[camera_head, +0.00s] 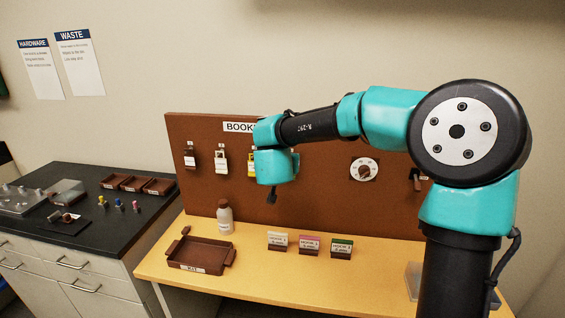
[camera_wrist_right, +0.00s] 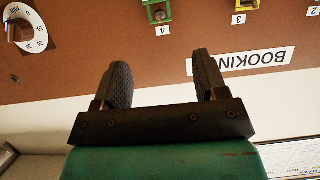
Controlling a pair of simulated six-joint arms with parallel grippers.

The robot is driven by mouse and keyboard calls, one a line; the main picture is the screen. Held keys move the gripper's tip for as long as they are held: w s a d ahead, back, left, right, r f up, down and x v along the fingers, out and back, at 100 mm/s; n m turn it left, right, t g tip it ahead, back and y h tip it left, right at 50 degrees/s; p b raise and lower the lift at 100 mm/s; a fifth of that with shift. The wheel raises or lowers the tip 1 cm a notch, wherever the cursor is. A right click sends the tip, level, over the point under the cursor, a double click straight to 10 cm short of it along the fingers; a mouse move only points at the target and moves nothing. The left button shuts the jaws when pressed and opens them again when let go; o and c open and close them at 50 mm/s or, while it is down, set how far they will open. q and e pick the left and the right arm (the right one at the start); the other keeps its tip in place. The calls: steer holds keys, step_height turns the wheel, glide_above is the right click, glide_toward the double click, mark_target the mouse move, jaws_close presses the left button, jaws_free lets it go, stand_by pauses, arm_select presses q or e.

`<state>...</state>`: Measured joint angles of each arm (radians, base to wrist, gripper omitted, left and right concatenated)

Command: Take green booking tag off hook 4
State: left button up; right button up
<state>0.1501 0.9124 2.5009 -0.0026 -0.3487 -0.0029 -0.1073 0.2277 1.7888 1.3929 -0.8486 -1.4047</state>
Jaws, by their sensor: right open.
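The green booking tag (camera_wrist_right: 156,12) hangs at the hook labelled 4 on the brown board, partly cut off by the top edge of the right wrist view, which shows the board upside down. In the head view my right arm hides it. My right gripper (camera_wrist_right: 162,80) is open, with nothing between its fingers. The tag lies beyond the fingertips, apart from them. In the head view the gripper (camera_head: 271,196) points downward in front of the board (camera_head: 320,190). My left gripper is not in view.
A yellow tag (camera_head: 251,164) hangs beside my right wrist, with other tags further left. A dial (camera_head: 364,169) is on the board to the right. Below stand a bottle (camera_head: 225,218), a brown tray (camera_head: 201,254) and small hook cards (camera_head: 310,246). The table front is clear.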

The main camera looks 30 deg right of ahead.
steer(key=x, duration=1.1)
steer(key=shift+c, duration=0.4)
jaws_close()
steer(key=shift+r, duration=0.55)
stand_by(0.4)
stand_by(0.3)
steer(key=s+a, duration=0.5)
steer(key=s, duration=0.1)
steer(key=shift+s, duration=0.15)
stand_by(1.1)
